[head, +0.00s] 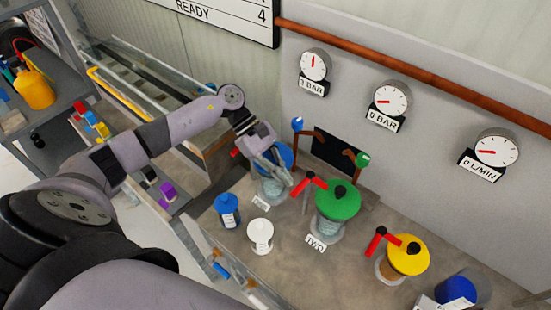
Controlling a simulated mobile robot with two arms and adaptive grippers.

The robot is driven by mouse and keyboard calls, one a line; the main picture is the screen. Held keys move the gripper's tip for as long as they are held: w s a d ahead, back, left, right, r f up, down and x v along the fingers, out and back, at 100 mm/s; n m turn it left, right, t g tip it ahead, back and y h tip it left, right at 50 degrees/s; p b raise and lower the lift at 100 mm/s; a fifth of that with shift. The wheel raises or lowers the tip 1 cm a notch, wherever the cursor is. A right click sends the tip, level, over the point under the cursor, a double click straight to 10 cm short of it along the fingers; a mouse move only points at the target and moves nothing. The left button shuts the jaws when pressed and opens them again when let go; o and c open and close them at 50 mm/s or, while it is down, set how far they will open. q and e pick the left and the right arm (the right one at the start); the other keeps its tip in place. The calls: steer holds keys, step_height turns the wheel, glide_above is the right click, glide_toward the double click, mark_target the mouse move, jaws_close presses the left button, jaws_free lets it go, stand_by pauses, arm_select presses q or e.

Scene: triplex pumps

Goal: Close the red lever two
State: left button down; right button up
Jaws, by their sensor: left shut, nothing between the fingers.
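The red lever two (300,188) sits at the left side of the green-lidded pump (337,201), behind the small "TWO" label (316,243). My left gripper (284,177) is shut and empty. It is in front of the blue-lidded pump (270,190) and partly hides it. Its fingertips appear just left of lever two; I cannot tell whether they touch it. Another red lever (376,241) stands beside the yellow-lidded pump (407,256). A bit of red (235,152) shows left of my gripper. My right gripper is not in view.
A blue bottle (228,211) and a white bottle (260,235) stand at the bench front. Dials, including the "0 BAR" gauge (391,100), hang on the wall behind. A blue container (456,290) is at lower right.

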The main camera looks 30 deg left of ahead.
arm_select(q)
steer(key=shift+d+f, duration=0.1)
steer(key=shift+f, duration=0.05)
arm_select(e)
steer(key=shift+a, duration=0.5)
arm_select(q)
steer(key=shift+s+d+n+t+b, duration=0.2)
steer(key=shift+d+n+t+b, duration=0.25)
steer(key=shift+b, duration=0.35)
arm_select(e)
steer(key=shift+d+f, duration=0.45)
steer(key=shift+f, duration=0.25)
arm_select(q)
steer(key=shift+r, duration=0.2)
